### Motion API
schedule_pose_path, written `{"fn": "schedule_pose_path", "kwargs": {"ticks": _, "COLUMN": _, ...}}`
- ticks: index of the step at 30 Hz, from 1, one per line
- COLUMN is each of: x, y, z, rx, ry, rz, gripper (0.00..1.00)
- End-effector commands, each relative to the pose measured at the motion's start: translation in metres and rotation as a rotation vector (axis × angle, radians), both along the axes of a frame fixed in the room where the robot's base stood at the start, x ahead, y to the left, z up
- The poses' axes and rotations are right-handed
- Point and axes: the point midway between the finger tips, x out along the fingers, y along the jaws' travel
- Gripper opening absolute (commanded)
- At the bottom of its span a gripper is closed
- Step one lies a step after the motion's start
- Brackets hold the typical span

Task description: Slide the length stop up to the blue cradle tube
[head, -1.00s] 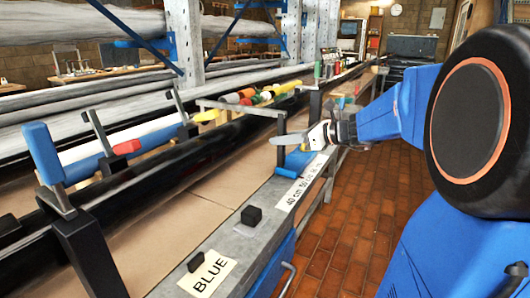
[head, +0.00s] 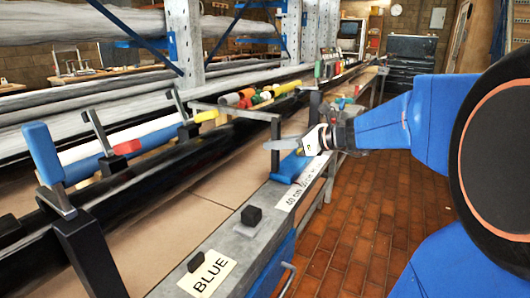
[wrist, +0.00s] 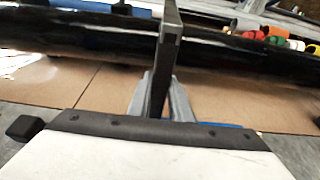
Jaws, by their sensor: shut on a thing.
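The length stop (head: 275,158) is a dark upright post with a grey bar (head: 235,111) reaching left from its top and a blue foot (head: 289,168) on the grey rail. My gripper (head: 304,145) is shut on its upright; the wrist view shows both fingers (wrist: 160,100) closed around the dark post. The blue cradle tube (head: 157,141) lies in the cradle at left, beside a white tube, with a red piece near its middle. The bar's left end stays apart from the blue tube in the picture; the exact gap cannot be told.
A small black block (head: 251,215) sits on the rail's near part, beyond the BLUE label (head: 209,273). Dark cradle posts (head: 90,258) stand at left. Several coloured tube ends (head: 255,96) lie behind the stop. Brick floor is open at right.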

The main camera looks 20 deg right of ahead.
Motion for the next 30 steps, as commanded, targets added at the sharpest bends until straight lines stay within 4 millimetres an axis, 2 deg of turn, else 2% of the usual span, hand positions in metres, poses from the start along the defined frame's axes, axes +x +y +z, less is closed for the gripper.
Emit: {"fn": "schedule_pose_path", "kwargs": {"ticks": 30, "x": -0.025, "y": 0.033, "z": 0.002, "rx": 0.001, "ry": -0.003, "rz": 0.002, "gripper": 0.00}}
